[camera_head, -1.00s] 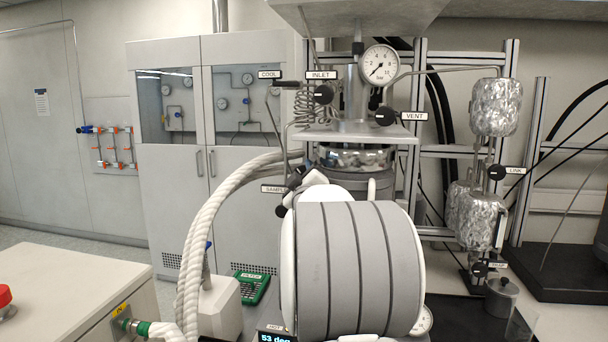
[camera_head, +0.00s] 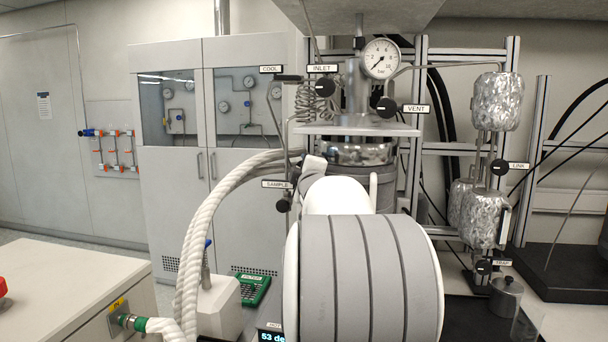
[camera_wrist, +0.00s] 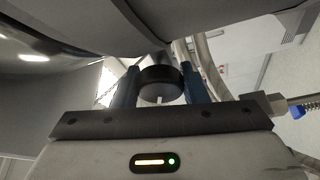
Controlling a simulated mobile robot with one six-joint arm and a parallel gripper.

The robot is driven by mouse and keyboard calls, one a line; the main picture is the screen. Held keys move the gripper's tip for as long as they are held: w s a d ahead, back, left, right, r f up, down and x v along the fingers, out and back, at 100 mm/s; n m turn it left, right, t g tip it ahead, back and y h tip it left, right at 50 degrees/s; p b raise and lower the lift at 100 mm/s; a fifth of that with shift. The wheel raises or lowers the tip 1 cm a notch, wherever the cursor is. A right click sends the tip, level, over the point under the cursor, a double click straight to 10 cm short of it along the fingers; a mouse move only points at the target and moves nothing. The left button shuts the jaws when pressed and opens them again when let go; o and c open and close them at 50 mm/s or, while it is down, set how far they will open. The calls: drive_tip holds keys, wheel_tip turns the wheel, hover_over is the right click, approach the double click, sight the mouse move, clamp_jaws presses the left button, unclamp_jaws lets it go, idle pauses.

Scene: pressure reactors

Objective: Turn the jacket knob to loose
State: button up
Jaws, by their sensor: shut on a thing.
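My gripper (camera_wrist: 159,78) shows in the wrist view with its two blue fingers on either side of a round black knob (camera_wrist: 161,88), shut on it. The knob has a short white mark at its lower edge, pointing toward the gripper body. No label shows beside it there; I take it to be the jacket knob. In the head view my own arm hides the gripper and this knob, and covers the front of the reactor (camera_head: 355,153). No jacket label is readable.
Other labelled black knobs stand around the reactor: INLET (camera_head: 325,88), VENT (camera_head: 387,107), SAMPLE (camera_head: 284,204) and LINK (camera_head: 499,167). A pressure gauge (camera_head: 381,58) sits on top. Thick white hoses (camera_head: 200,225) run down at the left. A green device (camera_head: 252,289) lies on the bench.

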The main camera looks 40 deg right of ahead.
drive_tip(key=n+g+p, duration=0.1)
drive_tip(key=n, duration=0.2)
drive_tip(key=shift+r+y+p, duration=0.2)
drive_tip(key=shift+y+p, duration=0.1)
drive_tip(key=shift+y, duration=0.1)
drive_tip(key=shift+n+p, duration=0.5)
drive_tip(key=shift+n, duration=0.3)
drive_tip(key=shift+f+g, duration=0.15)
drive_tip(key=shift+g, duration=0.15)
drive_tip(key=o, duration=0.7)
drive_tip(key=v, duration=0.7)
drive_tip(key=shift+s+a, duration=0.15)
drive_tip(key=shift+s, duration=0.15)
